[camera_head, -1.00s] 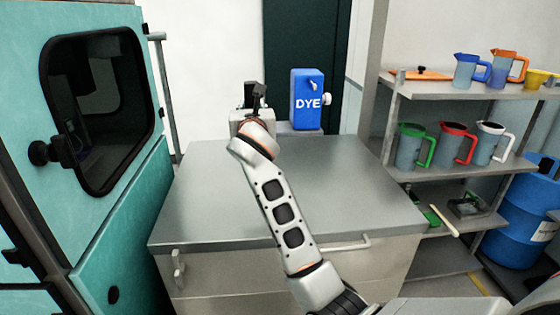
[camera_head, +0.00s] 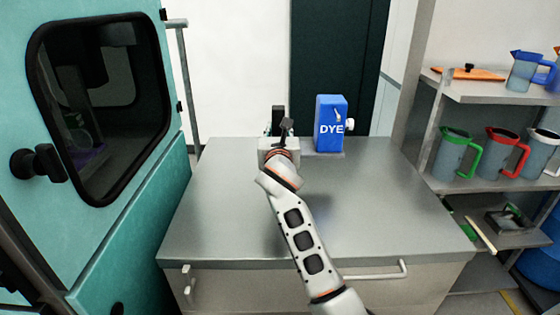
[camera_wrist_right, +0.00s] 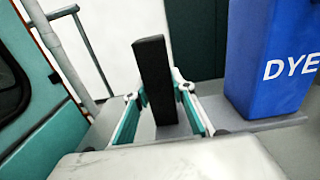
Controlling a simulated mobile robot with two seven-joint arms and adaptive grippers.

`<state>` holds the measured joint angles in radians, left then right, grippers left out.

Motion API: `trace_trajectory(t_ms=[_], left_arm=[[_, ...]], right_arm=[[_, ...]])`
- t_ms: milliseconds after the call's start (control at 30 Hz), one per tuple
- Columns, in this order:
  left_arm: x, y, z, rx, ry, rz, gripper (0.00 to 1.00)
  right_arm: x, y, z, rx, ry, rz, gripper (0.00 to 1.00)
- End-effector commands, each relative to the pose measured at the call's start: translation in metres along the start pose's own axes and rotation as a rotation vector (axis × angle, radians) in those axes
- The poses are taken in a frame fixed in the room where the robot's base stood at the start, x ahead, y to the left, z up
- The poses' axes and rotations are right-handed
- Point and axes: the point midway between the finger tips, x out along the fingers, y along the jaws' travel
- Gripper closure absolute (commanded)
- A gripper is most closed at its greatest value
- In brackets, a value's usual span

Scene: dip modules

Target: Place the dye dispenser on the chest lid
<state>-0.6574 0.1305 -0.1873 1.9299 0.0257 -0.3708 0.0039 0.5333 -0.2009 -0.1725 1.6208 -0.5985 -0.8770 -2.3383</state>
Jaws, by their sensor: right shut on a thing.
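The blue dye dispenser (camera_head: 331,125), marked DYE, is upright near the far edge of the grey chest lid (camera_head: 230,215). It also shows at the right of the right wrist view (camera_wrist_right: 275,60), on a thin grey base (camera_wrist_right: 250,124). My right gripper (camera_head: 279,125) is left of the blue body, its fingers around a dark upright post (camera_wrist_right: 153,80), which looks like the dispenser's handle. I cannot tell whether the base touches the lid. My left gripper is out of view.
A teal cabinet (camera_head: 150,190) with a dark window stands close at left. At right, a shelf (camera_head: 490,95) holds several jugs, with an orange lid (camera_head: 468,73) on top. The lid's middle and front are bare except under my arm.

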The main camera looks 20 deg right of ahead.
Motion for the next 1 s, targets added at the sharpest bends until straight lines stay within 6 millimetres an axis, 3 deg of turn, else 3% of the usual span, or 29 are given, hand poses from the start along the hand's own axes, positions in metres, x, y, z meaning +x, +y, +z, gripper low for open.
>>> trace_trajectory(t_ms=[33, 200, 433, 600, 733, 967, 1000], left_arm=[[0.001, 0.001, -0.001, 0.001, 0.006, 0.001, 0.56], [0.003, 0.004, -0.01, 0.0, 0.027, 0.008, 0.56], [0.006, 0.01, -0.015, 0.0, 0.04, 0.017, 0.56], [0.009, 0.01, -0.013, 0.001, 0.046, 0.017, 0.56], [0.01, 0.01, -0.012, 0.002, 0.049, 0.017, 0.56], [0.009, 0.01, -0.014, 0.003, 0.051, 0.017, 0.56], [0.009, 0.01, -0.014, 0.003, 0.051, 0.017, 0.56]], right_arm=[[0.0, 0.0, -0.014, -0.002, 0.002, 0.0, 1.0], [0.0, 0.0, -0.043, -0.003, -0.001, 0.0, 1.0], [0.0, 0.0, -0.059, -0.001, -0.003, 0.0, 1.0], [0.0, 0.0, -0.085, -0.002, -0.001, -0.001, 1.0], [0.0, 0.001, -0.096, -0.001, -0.002, 0.0, 1.0], [0.0, 0.001, -0.096, -0.001, -0.003, 0.001, 1.0], [0.0, 0.001, -0.098, 0.0, 0.0, 0.0, 0.73]])
